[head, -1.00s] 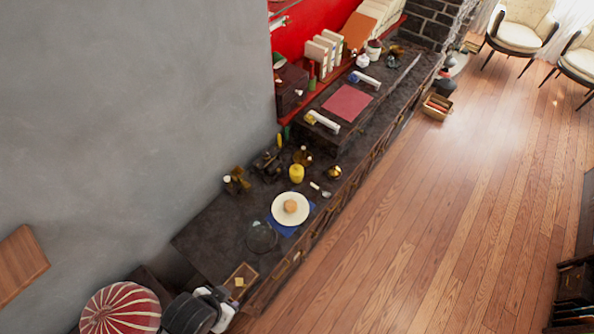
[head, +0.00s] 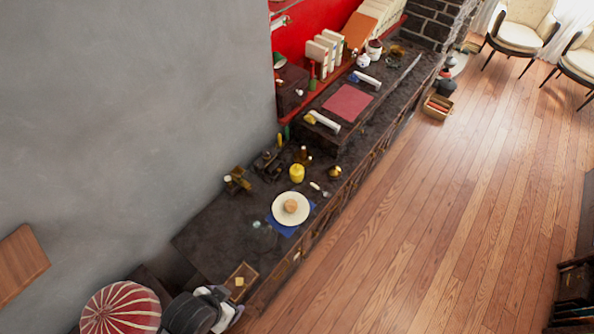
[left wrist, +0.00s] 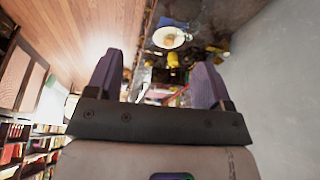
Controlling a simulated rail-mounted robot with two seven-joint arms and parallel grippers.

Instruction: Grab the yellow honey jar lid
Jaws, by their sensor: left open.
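The yellow honey jar (head: 297,174) stands upright on the dark counter, behind the white plate. Its yellow lid (head: 296,167) appears to be on top, but lid and jar are hard to tell apart at this size. A yellow shape that looks like the jar (left wrist: 177,57) also shows in the left wrist view, beyond the fingers. My left gripper (left wrist: 157,70) is open, with nothing between its fingers, and is well apart from the jar. My right gripper is not in view.
The white plate (head: 291,209) with a round tan item lies on a blue cloth (head: 282,230) in front of the jar. Brass items (head: 237,179) stand to the left. A wooden tray (head: 241,275) lies at the near end. The wooden floor at right is open.

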